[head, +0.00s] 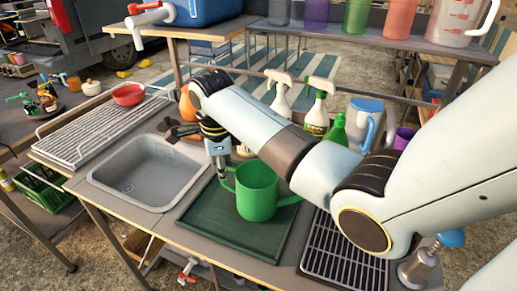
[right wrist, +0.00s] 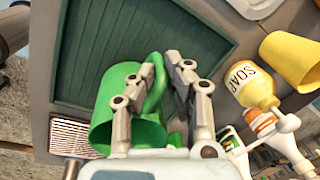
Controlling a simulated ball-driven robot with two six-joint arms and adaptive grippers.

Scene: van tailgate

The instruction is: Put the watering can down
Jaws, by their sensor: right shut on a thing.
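The green watering can (head: 257,192) is upright over the dark green tray (head: 205,222), right of the sink; whether its base touches the tray I cannot tell. My right gripper (head: 221,174) points down at the can's left side and is shut on its handle. In the right wrist view the can (right wrist: 108,112) has its open mouth towards the camera. The gripper's fingers (right wrist: 172,75) lie on both sides of the green handle, and the tray (right wrist: 120,30) spreads beyond. My left gripper is not in view.
A grey sink (head: 147,172) lies left of the tray, a black drain grate (head: 338,262) right of it. Spray bottles (head: 317,112) and a blue-and-white jug (head: 362,121) stand behind. The tray's front is clear.

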